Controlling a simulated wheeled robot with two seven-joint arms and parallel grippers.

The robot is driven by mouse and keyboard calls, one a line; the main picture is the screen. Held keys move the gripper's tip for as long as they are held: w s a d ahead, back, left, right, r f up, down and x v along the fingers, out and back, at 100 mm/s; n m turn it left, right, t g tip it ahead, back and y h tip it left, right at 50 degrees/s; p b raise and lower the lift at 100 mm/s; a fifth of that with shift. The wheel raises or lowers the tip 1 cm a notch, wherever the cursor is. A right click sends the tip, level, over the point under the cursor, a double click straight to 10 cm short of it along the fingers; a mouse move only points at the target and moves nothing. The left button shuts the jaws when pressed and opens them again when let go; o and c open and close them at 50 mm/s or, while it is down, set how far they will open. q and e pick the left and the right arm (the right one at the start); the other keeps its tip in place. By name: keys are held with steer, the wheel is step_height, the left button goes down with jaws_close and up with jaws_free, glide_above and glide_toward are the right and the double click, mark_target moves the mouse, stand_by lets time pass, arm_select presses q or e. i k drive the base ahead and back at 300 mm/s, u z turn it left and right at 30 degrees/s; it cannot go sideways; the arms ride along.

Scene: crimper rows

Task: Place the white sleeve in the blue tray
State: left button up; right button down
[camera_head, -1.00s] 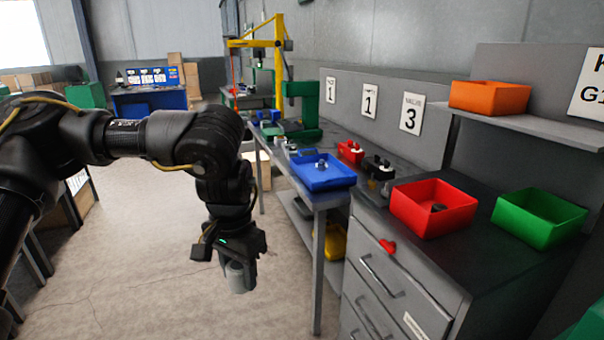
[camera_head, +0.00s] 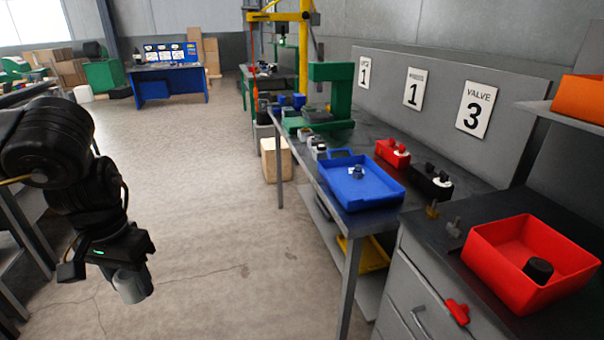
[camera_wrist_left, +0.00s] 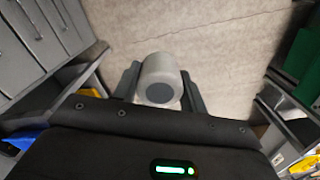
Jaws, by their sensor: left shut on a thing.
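My left gripper (camera_head: 128,280) hangs over the open floor at the left of the head view. It is shut on the white sleeve (camera_head: 131,287), a short pale cylinder. In the left wrist view the sleeve (camera_wrist_left: 160,72) sits between the two fingers, with a dark round end facing the camera. The blue tray (camera_head: 377,195) stands on the workbench to the right, well apart from the gripper. A small grey-blue part lies in the tray. My right gripper is not in view.
A red bin (camera_head: 500,265) holding a dark part stands on the drawer cabinet at the right. A smaller red container (camera_head: 390,154) and a black one (camera_head: 425,183) stand behind the tray. A green press (camera_head: 330,95) stands farther back. Floor between gripper and bench is clear.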

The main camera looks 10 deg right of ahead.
mark_target(367, 195)
steer(key=z, duration=0.1)
steer(key=i, duration=0.75)
steer(key=z, duration=1.1)
steer(key=i, duration=0.65)
steer(key=z, duration=0.6)
